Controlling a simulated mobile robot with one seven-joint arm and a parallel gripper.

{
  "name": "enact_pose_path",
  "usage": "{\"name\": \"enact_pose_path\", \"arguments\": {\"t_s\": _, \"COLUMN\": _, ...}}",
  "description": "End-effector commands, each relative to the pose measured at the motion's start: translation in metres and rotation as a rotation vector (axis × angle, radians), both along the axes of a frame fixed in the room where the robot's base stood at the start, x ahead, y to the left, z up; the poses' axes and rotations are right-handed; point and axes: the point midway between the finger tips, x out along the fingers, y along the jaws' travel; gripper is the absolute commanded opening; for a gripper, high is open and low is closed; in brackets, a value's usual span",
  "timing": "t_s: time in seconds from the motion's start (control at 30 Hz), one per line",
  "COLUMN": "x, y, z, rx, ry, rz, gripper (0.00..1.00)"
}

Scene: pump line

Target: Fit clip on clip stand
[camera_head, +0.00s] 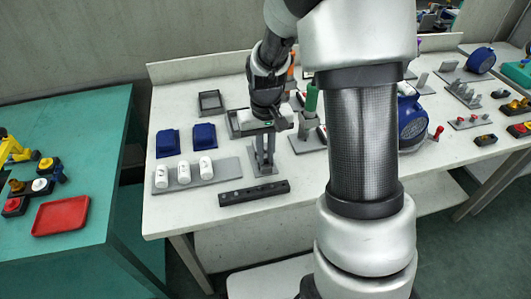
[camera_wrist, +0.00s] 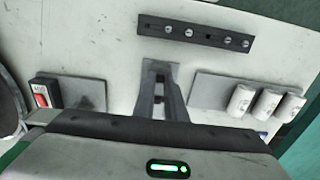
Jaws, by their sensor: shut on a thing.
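My gripper (camera_head: 263,160) points down over the white table, its grey fingers close together. In the wrist view the fingers (camera_wrist: 160,85) reach toward a small grey plate (camera_wrist: 158,66), which looks like the base of the clip stand. In the head view this plate (camera_head: 267,174) lies just under the fingertips. My gripper is shut on a small grey thing between the fingertips, apparently the clip. The clip's outline is mostly hidden by the fingers, and I cannot tell whether it touches the stand.
A black bar with several screws (camera_head: 254,192) lies in front. A grey plate with three white cylinders (camera_head: 196,175) is to the left, with blue blocks (camera_head: 204,135) behind it. My arm hides the table's middle.

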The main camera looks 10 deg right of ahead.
Motion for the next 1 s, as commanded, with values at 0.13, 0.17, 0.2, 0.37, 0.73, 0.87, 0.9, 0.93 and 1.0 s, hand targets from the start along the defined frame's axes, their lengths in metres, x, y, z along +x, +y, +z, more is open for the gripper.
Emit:
{"name": "enact_pose_path", "arguments": {"t_s": 0.13, "x": 0.0, "y": 0.0, "z": 0.0, "rx": 0.0, "ry": 0.0, "rz": 0.0, "gripper": 0.0}}
{"name": "enact_pose_path", "arguments": {"t_s": 0.17, "x": 0.0, "y": 0.0, "z": -0.0001, "rx": 0.0, "ry": 0.0, "rz": 0.0, "gripper": 0.0}}
{"name": "enact_pose_path", "arguments": {"t_s": 0.2, "x": 0.0, "y": 0.0, "z": -0.0003, "rx": 0.0, "ry": 0.0, "rz": 0.0, "gripper": 0.0}}
{"name": "enact_pose_path", "arguments": {"t_s": 0.37, "x": 0.0, "y": 0.0, "z": -0.0021, "rx": 0.0, "ry": 0.0, "rz": 0.0, "gripper": 0.0}}
{"name": "enact_pose_path", "arguments": {"t_s": 0.73, "x": 0.0, "y": 0.0, "z": -0.0021, "rx": 0.0, "ry": 0.0, "rz": 0.0, "gripper": 0.33}}
{"name": "enact_pose_path", "arguments": {"t_s": 0.87, "x": 0.0, "y": 0.0, "z": -0.0009, "rx": 0.0, "ry": 0.0, "rz": 0.0, "gripper": 0.33}}
{"name": "enact_pose_path", "arguments": {"t_s": 0.9, "x": 0.0001, "y": 0.0, "z": 0.0005, "rx": 0.0, "ry": 0.0, "rz": 0.0, "gripper": 0.33}}
{"name": "enact_pose_path", "arguments": {"t_s": 0.93, "x": 0.0001, "y": 0.0, "z": 0.0019, "rx": 0.0, "ry": 0.0, "rz": 0.0, "gripper": 0.33}}
{"name": "enact_pose_path", "arguments": {"t_s": 1.0, "x": 0.0002, "y": 0.0, "z": 0.0062, "rx": 0.0, "ry": -0.001, "rz": 0.0, "gripper": 0.33}}
